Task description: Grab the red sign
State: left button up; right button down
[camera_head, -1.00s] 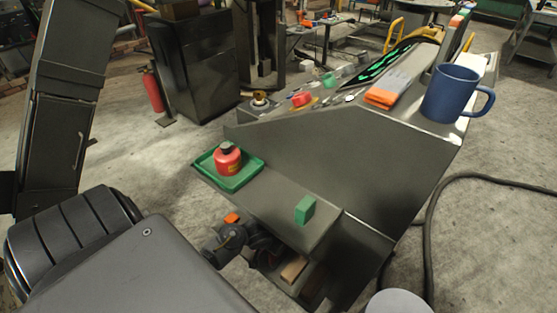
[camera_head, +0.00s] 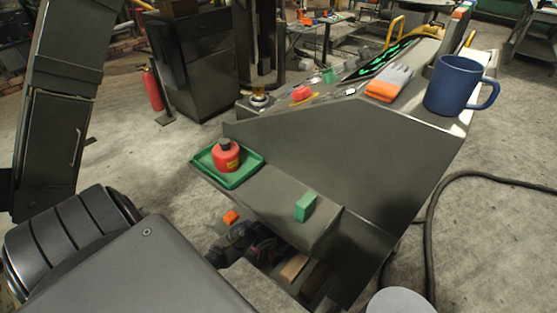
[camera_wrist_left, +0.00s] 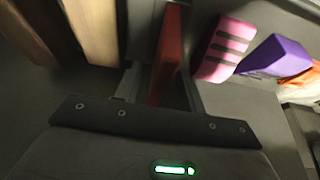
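A flat red piece (camera_wrist_left: 168,55), likely the red sign, stands edge-on in the left wrist view. In the head view my dark left gripper (camera_head: 245,245) reaches into the lower shelf of the grey console (camera_head: 330,160), and the red piece is mostly hidden there. My right gripper is not in view.
Close beside the red piece are a pink striped block (camera_wrist_left: 222,48), a purple block (camera_wrist_left: 274,55) and wooden pieces (camera_wrist_left: 92,30). Above, the console ledge holds a green tray (camera_head: 244,176) with a red can (camera_head: 227,157), and a green block (camera_head: 306,206). A blue mug (camera_head: 453,88) stands on top.

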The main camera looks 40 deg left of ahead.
pick_arm(q)
jog(key=shift+f, duration=0.1)
jog(key=c, duration=0.7)
grip_shut()
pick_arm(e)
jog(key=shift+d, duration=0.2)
